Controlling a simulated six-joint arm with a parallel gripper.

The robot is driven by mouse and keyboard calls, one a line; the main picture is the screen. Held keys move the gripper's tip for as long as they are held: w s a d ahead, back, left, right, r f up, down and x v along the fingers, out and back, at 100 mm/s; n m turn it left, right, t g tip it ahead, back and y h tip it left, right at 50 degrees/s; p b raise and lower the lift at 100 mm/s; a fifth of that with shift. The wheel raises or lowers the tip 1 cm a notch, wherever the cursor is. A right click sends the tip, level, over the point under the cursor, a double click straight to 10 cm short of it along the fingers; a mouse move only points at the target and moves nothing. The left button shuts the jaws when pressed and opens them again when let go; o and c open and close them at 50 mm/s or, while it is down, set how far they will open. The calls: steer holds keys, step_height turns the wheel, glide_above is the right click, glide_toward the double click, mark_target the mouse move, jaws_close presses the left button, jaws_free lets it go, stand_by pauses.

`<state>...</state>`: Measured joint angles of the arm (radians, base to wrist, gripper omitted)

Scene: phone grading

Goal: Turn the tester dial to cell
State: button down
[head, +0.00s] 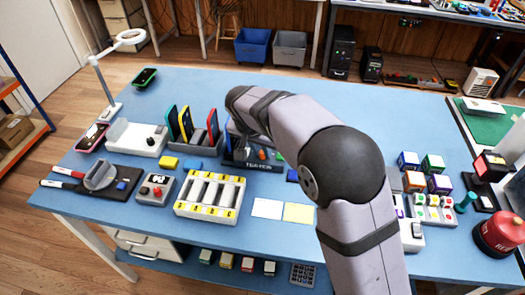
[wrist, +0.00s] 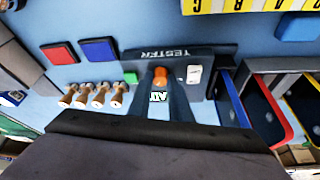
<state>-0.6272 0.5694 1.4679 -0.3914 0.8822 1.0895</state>
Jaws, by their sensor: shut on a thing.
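The dark tester (wrist: 212,56) shows in the wrist view with its "TESTER" lettering upside down. In the head view the tester (head: 236,164) stands near the table's middle, partly behind my arm. An orange dial (wrist: 161,75) stands on the tester between the tips of my gripper (wrist: 161,84). My gripper is shut on the dial. The dial's position marks, including any for cell, are hidden or too small to read. My gripper's tips are not clear in the head view.
A rack of upright phones (wrist: 262,110) stands close to the tester's right in the wrist view. A yellow-labelled white tray (head: 208,196) and paper notes (head: 298,212) lie in front.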

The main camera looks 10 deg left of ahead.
steer(key=shift+a+m+h, duration=0.1)
steer(key=shift+m+h, duration=0.2)
steer(key=shift+m, duration=0.5)
steer(key=c, duration=1.6)
jaws_free()
steer(key=shift+c, duration=0.2)
steer(key=v, duration=0.7)
steer(key=shift+r+b, duration=0.2)
steer(key=shift+b, duration=0.15)
